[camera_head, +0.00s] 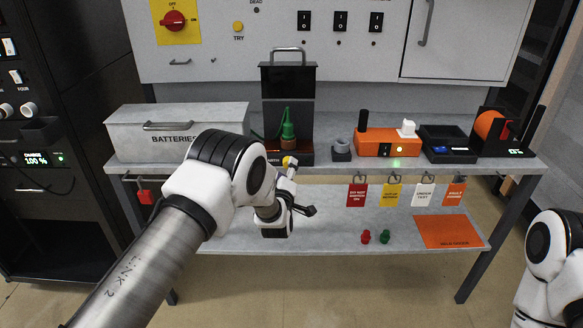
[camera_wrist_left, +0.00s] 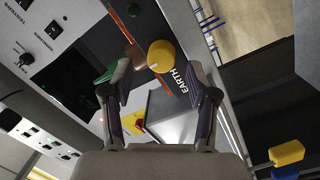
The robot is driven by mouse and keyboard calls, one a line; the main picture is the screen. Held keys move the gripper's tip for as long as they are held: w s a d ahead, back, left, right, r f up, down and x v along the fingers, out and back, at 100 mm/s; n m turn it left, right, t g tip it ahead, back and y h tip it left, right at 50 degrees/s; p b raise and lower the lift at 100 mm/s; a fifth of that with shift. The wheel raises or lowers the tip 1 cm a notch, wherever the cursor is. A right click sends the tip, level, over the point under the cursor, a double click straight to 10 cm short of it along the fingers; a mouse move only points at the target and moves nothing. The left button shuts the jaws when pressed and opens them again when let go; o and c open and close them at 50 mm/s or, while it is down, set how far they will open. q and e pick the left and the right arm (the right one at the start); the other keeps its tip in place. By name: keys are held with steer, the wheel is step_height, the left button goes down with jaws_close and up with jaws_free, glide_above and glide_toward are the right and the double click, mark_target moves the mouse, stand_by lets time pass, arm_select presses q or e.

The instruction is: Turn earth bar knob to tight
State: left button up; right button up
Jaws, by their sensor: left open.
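The earth bar knob (camera_head: 290,161) is a small yellow round knob at the front edge of the bench, by the "EARTH" label. In the left wrist view the yellow knob (camera_wrist_left: 161,56) lies ahead of and between my fingertips. My left gripper (camera_wrist_left: 163,72) is open, one finger on each side of the line to the knob; contact cannot be told. In the head view my left gripper (camera_head: 289,174) is small and sits just below the knob, partly hidden by my wrist. Only part of my right arm shows at the lower right; its gripper is out of view.
A green plug (camera_head: 288,132) stands behind the knob. A grey BATTERIES box (camera_head: 150,145) is to the left, and an orange device (camera_head: 385,143) to the right. Lockout tags (camera_head: 390,194) hang under the bench edge. The lower shelf (camera_head: 330,232) has free room.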

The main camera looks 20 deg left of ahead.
arm_select(q)
steer(key=shift+w+a+f, duration=0.1)
steer(key=shift+w+a, duration=0.05)
steer(key=shift+w, duration=0.45)
steer(key=shift+w+a, duration=0.15)
steer(key=shift+w, duration=0.4)
steer(key=shift+s, duration=0.1)
jaws_close()
